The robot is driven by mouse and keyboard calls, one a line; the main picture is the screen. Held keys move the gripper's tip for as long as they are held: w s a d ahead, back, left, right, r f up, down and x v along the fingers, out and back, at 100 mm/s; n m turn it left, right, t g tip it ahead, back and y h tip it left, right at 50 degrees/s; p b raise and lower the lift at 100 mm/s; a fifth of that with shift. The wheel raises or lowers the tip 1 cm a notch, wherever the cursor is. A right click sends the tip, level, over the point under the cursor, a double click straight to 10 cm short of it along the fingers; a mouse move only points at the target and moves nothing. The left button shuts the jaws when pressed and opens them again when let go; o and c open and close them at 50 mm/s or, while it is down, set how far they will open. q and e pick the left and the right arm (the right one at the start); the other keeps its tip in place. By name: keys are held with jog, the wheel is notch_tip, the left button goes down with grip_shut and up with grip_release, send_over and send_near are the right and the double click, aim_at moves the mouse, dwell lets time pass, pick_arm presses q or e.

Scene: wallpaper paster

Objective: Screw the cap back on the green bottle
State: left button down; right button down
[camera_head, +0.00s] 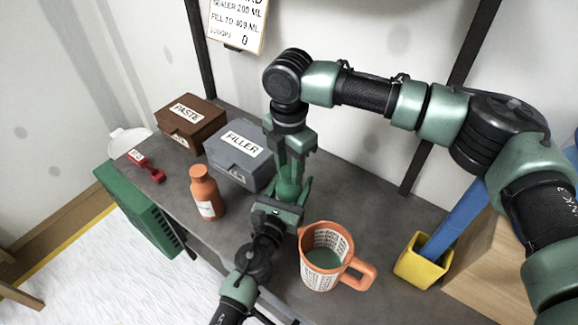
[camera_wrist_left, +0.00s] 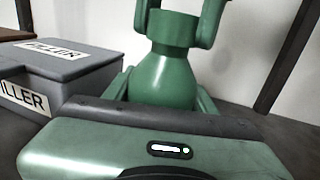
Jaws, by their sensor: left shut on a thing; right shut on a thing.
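The green bottle (camera_head: 288,183) stands upright over the grey table, and its body also shows in the left wrist view (camera_wrist_left: 165,78). My left gripper (camera_head: 285,200) is shut around the bottle's body from the front. My right gripper (camera_head: 291,150) comes down from above and is shut on the green cap (camera_wrist_left: 173,28), with a finger on each side. The cap sits at the top of the bottle, in line with it, and no gap shows between them. The threads are hidden, so I cannot tell how tight it is.
The grey FILLER box (camera_head: 240,158) is close left of the bottle. An orange bottle (camera_head: 205,190), a brown PASTE box (camera_head: 190,122) and a red tool (camera_head: 150,168) are farther left. An orange measuring jug (camera_head: 313,270) is near my left gripper's right side. A yellow container (camera_head: 420,265) stands right.

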jog(key=c, duration=0.9)
grip_release()
jog(key=shift+r, duration=2.25)
jog(key=shift+c, duration=0.5)
